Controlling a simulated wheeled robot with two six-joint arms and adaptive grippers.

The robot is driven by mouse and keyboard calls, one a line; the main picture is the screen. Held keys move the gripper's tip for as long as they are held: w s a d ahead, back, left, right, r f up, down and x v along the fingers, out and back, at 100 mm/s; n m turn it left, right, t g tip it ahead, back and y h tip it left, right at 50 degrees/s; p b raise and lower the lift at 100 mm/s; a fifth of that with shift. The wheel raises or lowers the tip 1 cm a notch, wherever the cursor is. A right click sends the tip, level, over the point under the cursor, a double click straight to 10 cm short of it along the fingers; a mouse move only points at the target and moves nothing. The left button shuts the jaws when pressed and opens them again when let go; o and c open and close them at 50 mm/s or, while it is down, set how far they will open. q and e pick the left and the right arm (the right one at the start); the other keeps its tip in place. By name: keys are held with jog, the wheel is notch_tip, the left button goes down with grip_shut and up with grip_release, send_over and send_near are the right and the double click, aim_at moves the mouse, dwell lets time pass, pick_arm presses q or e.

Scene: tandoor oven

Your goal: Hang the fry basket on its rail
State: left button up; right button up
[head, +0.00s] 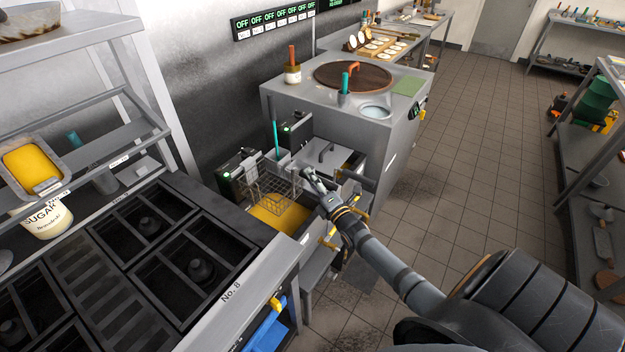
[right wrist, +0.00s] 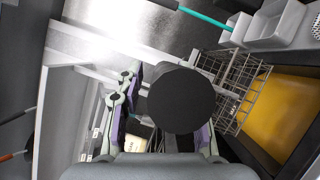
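The wire fry basket (head: 273,188) is over the yellow oil in the open fryer (head: 285,218); its mesh also shows in the right wrist view (right wrist: 232,85). My right gripper (head: 312,181) is just right of the basket. In the right wrist view, its fingers (right wrist: 165,135) stand either side of a round black handle end (right wrist: 181,100), and it appears shut on the basket handle. The basket looks roughly level; how far its bottom is above the oil is unclear. I cannot clearly make out the rail. My left gripper is not in view.
A lidded fryer (head: 326,156) stands behind, next to the tandoor counter (head: 310,98). Grey containers with a turquoise-handled tool (head: 275,135) sit behind the basket. The black-grated stove (head: 150,250) is at left.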

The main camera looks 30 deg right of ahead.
jog(key=shift+o, duration=0.8)
jog(key=s+f, duration=0.1)
jog(key=s, duration=1)
jog(key=shift+s+f, duration=0.4)
jog(key=shift+a, duration=0.1)
